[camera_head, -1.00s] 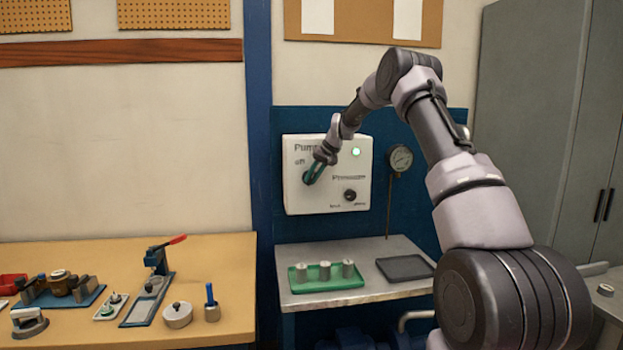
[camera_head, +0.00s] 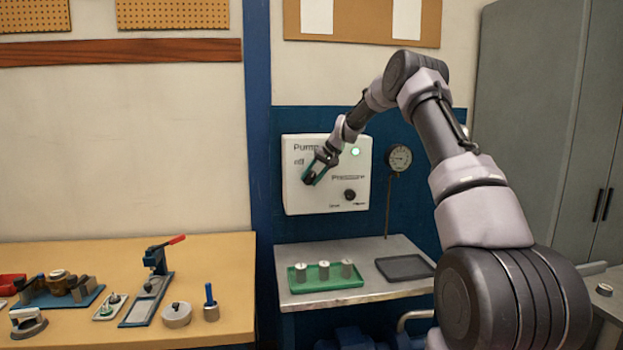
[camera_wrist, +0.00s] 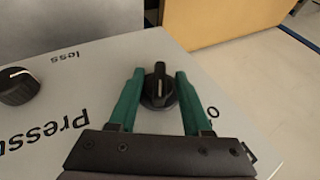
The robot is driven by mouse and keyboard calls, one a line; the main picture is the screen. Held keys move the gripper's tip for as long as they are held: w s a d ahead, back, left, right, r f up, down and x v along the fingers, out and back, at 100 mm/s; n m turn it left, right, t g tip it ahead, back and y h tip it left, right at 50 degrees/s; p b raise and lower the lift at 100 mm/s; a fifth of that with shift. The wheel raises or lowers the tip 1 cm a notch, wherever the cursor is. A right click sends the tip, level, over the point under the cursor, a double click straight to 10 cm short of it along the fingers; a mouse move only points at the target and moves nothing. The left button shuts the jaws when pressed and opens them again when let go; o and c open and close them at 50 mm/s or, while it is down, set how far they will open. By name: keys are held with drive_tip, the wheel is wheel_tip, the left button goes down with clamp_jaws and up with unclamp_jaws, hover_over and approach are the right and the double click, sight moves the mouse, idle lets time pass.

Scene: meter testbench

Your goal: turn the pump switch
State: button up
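Narrow gaps seem to show between fingers and knob. A green lamp (camera_head: 355,152) on the panel is lit.
The black pressure knob (camera_head: 349,195) is on the same panel, lower right. A dial gauge (camera_head: 400,158) stands to the panel's right. Below, a grey table (camera_head: 340,297) carries a green tray (camera_head: 300,287) with metal cylinders and a dark tray (camera_head: 404,267).

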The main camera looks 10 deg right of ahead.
drive_tip(key=v, duration=1)
drive_tip(key=shift+r, duration=0.35)
drive_tip(key=shift+s+d, duration=0.15)
drive_tip(key=s+a+r+h, duration=0.1)
drive_tip(key=s+r, duration=0.3)
drive_tip(key=s, duration=0.5)
drive_tip(key=s+a+r+m+h, duration=0.1)
drive_tip(key=s+r, duration=0.4)
drive_tip(key=s, duration=0.3)
drive_tip(key=s+r+h, duration=0.1)
drive_tip(key=s+r, duration=0.3)
drive_tip(key=s, duration=0.5)
drive_tip(key=s+d+f+m+t, duration=0.1)
drive_tip(key=s+f, duration=0.1)
drive_tip(key=s, duration=1)
drive_tip(key=s+d+f+m+t+h, duration=0.1)
drive_tip(key=s+f, duration=0.1)
drive_tip(key=s, duration=0.9)
drive_tip(key=shift+s+f, duration=0.35)
